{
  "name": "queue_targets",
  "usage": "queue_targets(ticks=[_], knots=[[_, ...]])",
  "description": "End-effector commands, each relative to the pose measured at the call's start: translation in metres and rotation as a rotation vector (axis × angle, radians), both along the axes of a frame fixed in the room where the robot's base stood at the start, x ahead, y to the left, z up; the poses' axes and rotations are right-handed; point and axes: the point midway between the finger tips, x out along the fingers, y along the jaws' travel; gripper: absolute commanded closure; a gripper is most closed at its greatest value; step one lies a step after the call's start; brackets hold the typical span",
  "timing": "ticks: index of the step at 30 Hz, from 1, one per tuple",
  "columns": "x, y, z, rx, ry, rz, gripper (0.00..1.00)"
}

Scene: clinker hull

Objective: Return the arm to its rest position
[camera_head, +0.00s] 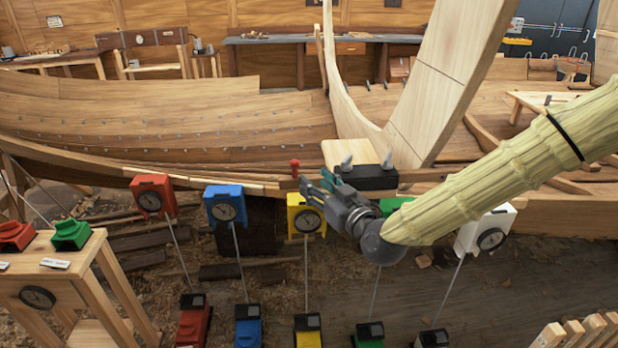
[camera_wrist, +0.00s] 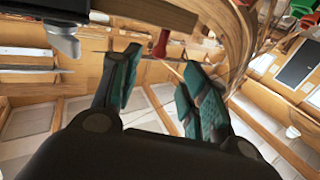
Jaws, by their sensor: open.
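My gripper (camera_head: 318,186) is at the middle of the head view, at the end of my pale yellow sleeved arm, which comes in from the right. Its teal-padded fingers point left, close to the hull's edge and the yellow box. In the wrist view my gripper (camera_wrist: 155,85) shows its two fingers spread apart with nothing between them. A small red-topped peg (camera_head: 295,168) stands just beyond the fingertips in the head view. The red peg (camera_wrist: 161,44) also shows beyond the fingers in the wrist view. My arm hides part of the green box (camera_head: 392,206).
The wooden hull (camera_head: 160,120) spans the back, with a tall curved timber (camera_head: 440,80). Red (camera_head: 152,196), blue (camera_head: 225,205), yellow (camera_head: 305,218) and white (camera_head: 487,232) boxes with dials hang along its near side. A wooden stand (camera_head: 60,285) is at left.

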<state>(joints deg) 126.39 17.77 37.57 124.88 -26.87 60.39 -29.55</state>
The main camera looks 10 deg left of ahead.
Motion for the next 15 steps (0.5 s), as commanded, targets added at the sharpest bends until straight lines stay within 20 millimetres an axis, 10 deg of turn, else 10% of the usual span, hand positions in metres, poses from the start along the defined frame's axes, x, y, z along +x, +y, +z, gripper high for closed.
queue_targets(ticks=[15], knots=[[-0.0078,-0.0073,-0.002,-0.001,0.004,0.0,0.56]])
